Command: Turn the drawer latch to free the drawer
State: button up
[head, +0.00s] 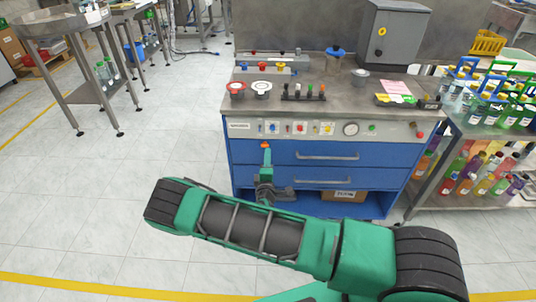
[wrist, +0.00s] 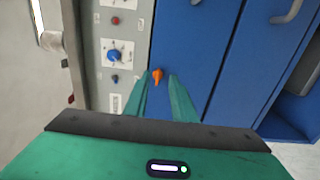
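The drawer latch is a small orange knob with a short tab. It sits at the upper left of the blue top drawer (head: 300,150), just below the control panel, and shows in the head view (head: 265,145). In the wrist view the latch (wrist: 157,76) lies between and just past my fingertips, with its tab pointing down the picture. My gripper (head: 266,153) is in front of the latch. In the wrist view my gripper (wrist: 159,82) has its two green fingers apart with nothing held. Contact with the latch cannot be told. The top drawer looks shut.
The grey control panel (head: 340,129) has knobs, buttons and a gauge close above the latch. A bar handle (head: 327,156) crosses the top drawer. A second blue drawer (head: 310,175) is below, over an open shelf with a cardboard box (head: 345,196). Floor to the left is clear.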

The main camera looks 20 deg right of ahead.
jog(key=v, duration=0.6)
jog(key=shift+s, duration=0.25)
jog(key=s+d+r+m+g+h, duration=0.35)
jog(key=d+r+m+g, duration=0.3)
jog(key=d, duration=0.45)
jog(key=s+d+r+m+g+h, duration=0.3)
jog(key=d+r+m+g+h, duration=0.3)
jog(key=d, duration=0.4)
jog(key=s+d+r+m+g+y, duration=0.3)
jog(key=s+d+m+g+y, duration=0.25)
jog(key=s, duration=0.45)
jog(key=s+a+r+m+y, duration=0.1)
jog(key=s+a+r+y, duration=0.2)
jog(key=s, duration=0.8)
jog(key=s+a+r+m+y, duration=0.1)
jog(key=s+a+r+y, duration=0.2)
jog(key=s+r+y, duration=0.3)
jog(key=s+r, duration=0.4)
jog(key=s, duration=0.1)
jog(key=shift+r+m+t+y, duration=0.35)
jog(key=shift+m+t+y, duration=0.05)
